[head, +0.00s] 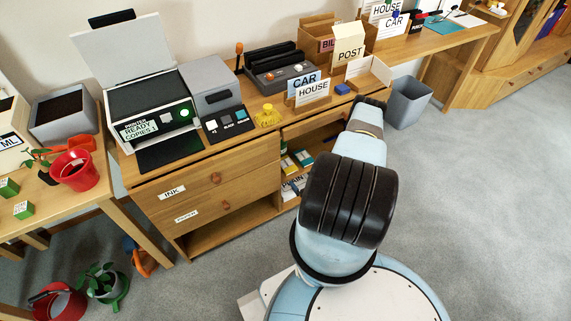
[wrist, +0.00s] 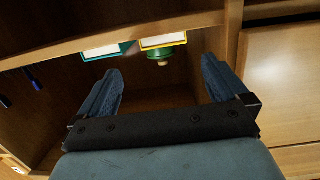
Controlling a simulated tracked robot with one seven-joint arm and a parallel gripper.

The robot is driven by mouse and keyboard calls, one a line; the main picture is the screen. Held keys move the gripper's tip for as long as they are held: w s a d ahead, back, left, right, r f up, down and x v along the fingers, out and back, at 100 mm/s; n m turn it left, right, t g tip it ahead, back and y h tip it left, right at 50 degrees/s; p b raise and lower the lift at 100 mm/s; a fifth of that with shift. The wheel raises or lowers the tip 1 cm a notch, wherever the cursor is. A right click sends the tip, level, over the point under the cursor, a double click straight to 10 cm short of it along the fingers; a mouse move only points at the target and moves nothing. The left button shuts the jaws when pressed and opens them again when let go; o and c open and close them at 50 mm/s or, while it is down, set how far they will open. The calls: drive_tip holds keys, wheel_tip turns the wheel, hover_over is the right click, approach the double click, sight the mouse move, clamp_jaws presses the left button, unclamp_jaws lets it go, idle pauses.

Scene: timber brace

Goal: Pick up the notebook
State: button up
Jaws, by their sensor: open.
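I cannot pick out the notebook for certain in either view. In the wrist view a white item with a yellow edge (wrist: 163,41) and a white item with a teal edge (wrist: 104,51) lie in the shelf bay, at the top of the picture. My gripper (wrist: 160,72) is open, its two blue fingers apart with nothing between them. Its fingers point into the bay, towards these items, and do not visibly touch them. In the head view my arm hides the gripper and part of the shelves. Small yellow (head: 289,164) and teal (head: 303,158) items show on the shelf there.
A wooden shelf board (wrist: 130,33) and side panel (wrist: 233,40) bound the bay close to my fingers. The cabinet top carries a printer (head: 160,125), signs (head: 312,91) and boxes. A grey bin (head: 408,102) stands right of my arm. The carpet at right is clear.

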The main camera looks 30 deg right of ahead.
sight(289, 166)
drive_tip(key=shift+y, duration=0.3)
drive_tip(key=w, duration=0.4)
drive_tip(key=w+a+f, duration=0.1)
drive_tip(key=w, duration=0.2)
drive_tip(key=shift+w+a, duration=0.1)
drive_tip(key=shift+w+d+f, duration=0.1)
drive_tip(key=shift+w+f, duration=0.05)
drive_tip(key=shift+w, duration=1.15)
drive_tip(key=shift+w+d+f, duration=0.1)
drive_tip(key=shift+w, duration=1.2)
drive_tip(key=c, duration=1)
